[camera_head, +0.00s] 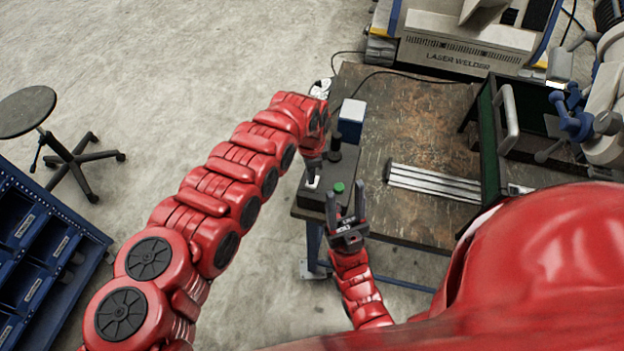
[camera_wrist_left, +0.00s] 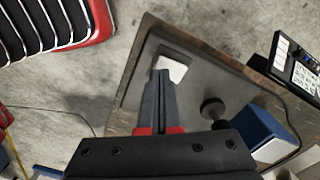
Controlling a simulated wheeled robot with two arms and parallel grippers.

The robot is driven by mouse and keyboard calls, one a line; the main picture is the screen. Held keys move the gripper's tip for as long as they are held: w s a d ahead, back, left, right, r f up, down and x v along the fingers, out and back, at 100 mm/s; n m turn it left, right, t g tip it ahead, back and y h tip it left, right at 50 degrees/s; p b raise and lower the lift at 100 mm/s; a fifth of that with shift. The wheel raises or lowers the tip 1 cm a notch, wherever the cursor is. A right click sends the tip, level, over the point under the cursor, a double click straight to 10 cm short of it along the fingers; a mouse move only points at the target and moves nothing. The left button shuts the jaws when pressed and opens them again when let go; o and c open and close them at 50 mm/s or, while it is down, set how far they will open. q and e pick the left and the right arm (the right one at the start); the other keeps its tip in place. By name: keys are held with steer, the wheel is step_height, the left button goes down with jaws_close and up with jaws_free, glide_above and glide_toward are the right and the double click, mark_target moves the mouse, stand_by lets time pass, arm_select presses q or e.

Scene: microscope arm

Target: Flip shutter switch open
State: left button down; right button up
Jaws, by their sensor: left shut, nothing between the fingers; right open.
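The shutter switch looks like a small white piece (camera_head: 313,182) on a dark control box (camera_head: 316,198) at the table's near left corner. It also shows in the left wrist view (camera_wrist_left: 174,69), just past my fingertips and partly covered by them. My left gripper (camera_head: 311,172) is shut and empty, with its tips (camera_wrist_left: 162,76) right at the switch. I cannot tell whether they touch, or which way the switch is set. My right gripper (camera_head: 347,208) is open and empty, near the box's front end by a green button (camera_head: 339,187).
A black joystick (camera_head: 335,146) stands on the box behind the switch. A blue-and-white block (camera_head: 352,116) is behind it. Metal rails (camera_head: 435,184) lie on the table (camera_head: 400,115) to the right. A laser welder (camera_head: 465,50) stands at the back.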

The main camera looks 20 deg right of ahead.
arm_select(q)
steer(key=shift+f+b, duration=1)
steer(key=shift+f, duration=0.05)
steer(key=shift+s+r, duration=0.1)
steer(key=shift+w+r+p, duration=0.2)
steer(key=shift+r+p, duration=0.7)
steer(key=shift+r, duration=0.25)
steer(key=shift+s+r+p, duration=0.15)
steer(key=shift+r+p, duration=1.2)
steer(key=shift+r, duration=1)
